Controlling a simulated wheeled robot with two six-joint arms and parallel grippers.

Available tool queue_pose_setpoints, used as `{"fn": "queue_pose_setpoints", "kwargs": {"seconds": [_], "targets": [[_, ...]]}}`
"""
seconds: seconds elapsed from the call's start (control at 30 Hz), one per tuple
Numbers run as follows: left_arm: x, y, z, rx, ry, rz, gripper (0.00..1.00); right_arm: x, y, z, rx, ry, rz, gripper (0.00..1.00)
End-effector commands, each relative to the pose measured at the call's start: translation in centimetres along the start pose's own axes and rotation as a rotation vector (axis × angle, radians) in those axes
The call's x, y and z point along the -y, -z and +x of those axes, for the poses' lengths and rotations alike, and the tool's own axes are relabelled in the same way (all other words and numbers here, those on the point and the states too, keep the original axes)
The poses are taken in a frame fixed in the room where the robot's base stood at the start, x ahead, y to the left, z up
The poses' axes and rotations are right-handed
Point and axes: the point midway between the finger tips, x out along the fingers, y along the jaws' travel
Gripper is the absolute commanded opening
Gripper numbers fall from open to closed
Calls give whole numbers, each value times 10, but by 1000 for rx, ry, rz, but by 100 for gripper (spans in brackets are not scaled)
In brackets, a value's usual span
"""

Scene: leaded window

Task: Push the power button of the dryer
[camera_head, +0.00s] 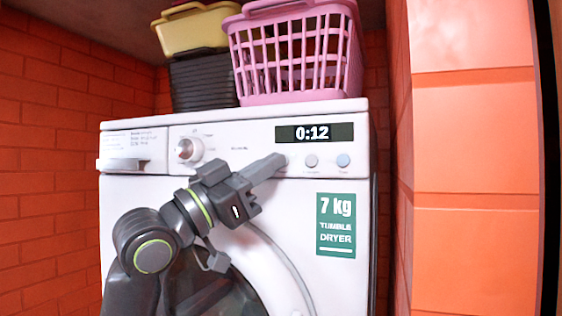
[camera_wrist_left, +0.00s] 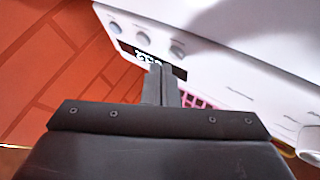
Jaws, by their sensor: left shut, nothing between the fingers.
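The white tumble dryer (camera_head: 150,205) stands against the back wall. Its display (camera_head: 314,133) reads 0:12. Below it sit round buttons: a grey middle one (camera_head: 311,161) and a bluish right one (camera_head: 343,161). A third, leftmost button is hidden by my fingertips in the head view but shows in the left wrist view (camera_wrist_left: 177,52). Labels are too small to read. My left gripper (camera_head: 278,161) is shut and empty, its fingertips at the leftmost button's place. I cannot tell whether they touch. In the wrist view the fingers (camera_wrist_left: 162,82) partly cover the display.
A round knob (camera_head: 188,150) and a drawer (camera_head: 125,165) lie left on the panel. A pink basket (camera_head: 297,60) and a dark crate (camera_head: 203,82) with a yellow container (camera_head: 192,30) stand on top. An orange wall (camera_head: 470,150) closes the right side.

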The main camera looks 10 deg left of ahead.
Motion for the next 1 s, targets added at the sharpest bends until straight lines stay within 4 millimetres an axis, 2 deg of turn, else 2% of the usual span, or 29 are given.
{"fn": "queue_pose_setpoints", "kwargs": {"seconds": [0.17, 0.7, 1.0], "targets": [[-2, 2, -3, -1, 0, 1, 0, 0, 0, 0, 0, 0, 0, 89], [-28, 28, -38, -1, 0, 3, 0, 2, 0, 2, 0, 2, 1, 89], [-30, 31, -42, 0, 0, 0, 0, 2, -1, 2, 1, 3, 1, 89]]}}
